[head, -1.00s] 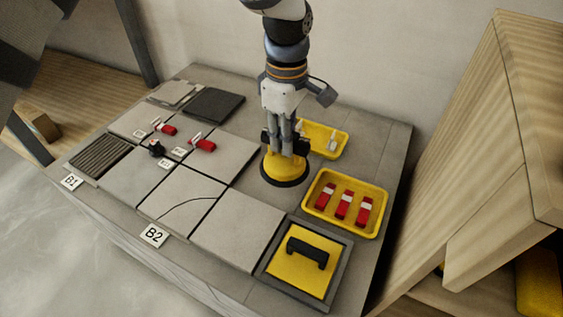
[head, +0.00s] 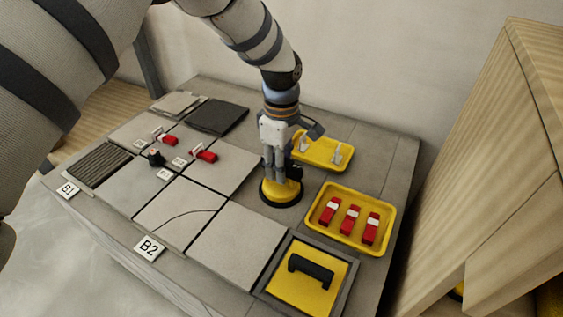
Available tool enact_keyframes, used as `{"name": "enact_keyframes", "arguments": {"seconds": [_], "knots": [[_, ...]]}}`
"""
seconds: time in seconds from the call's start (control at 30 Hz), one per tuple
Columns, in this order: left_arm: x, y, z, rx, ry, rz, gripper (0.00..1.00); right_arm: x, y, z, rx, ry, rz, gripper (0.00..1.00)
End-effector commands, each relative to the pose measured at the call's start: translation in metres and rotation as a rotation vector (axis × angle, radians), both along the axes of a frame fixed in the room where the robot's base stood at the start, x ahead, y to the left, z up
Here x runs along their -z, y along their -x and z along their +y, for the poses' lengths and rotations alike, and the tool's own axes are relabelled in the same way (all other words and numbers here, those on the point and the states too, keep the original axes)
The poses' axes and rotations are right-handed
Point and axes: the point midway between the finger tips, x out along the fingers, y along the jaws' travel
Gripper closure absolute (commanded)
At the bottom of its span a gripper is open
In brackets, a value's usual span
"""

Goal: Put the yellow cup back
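The yellow cup (head: 284,190) is a dome with a black rim at its base. It is upright on, or very close to, the grey table top, right of the tiles and left of the yellow trays. My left gripper (head: 276,174) points down onto the cup from above, with its fingers at the cup's top. It looks shut on the cup, and the fingers hide part of the top. My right gripper is out of view.
A yellow tray with red pieces (head: 325,238) is right of the cup. A smaller yellow tray (head: 318,160) is behind it. Grey tiles (head: 237,243) lie to the left. A yellow board with a black handle (head: 304,285) is in front. A wooden cabinet (head: 492,190) stands at the right.

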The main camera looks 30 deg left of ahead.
Motion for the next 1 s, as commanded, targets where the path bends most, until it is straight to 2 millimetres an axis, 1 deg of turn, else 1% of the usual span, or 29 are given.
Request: {"name": "enact_keyframes", "arguments": {"seconds": [0.23, 0.3, 0.37, 0.6, 0.7, 0.83, 1.0], "knots": [[0.0, 0.0, 0.0, 0.0, 0.0, 0.0, 0.62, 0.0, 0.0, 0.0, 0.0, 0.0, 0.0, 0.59], [-0.005, 0.0, 0.0, 0.0, 0.0, -0.001, 0.62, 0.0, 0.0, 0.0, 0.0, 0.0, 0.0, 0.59], [-0.016, -0.001, 0.0, 0.0, -0.001, -0.004, 0.62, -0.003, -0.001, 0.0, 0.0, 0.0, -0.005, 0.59], [-0.084, -0.001, 0.0, 0.0, 0.0, -0.007, 0.62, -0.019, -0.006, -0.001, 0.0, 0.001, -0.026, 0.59], [-0.105, -0.001, 0.0, 0.0, -0.001, -0.006, 0.62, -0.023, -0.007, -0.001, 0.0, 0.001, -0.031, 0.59], [-0.12, 0.0, 0.0, 0.001, -0.001, -0.003, 0.62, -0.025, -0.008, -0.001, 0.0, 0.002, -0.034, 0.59], [-0.124, 0.0, 0.0, 0.001, 0.0, 0.0, 0.62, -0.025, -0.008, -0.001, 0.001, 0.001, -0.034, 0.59]]}}
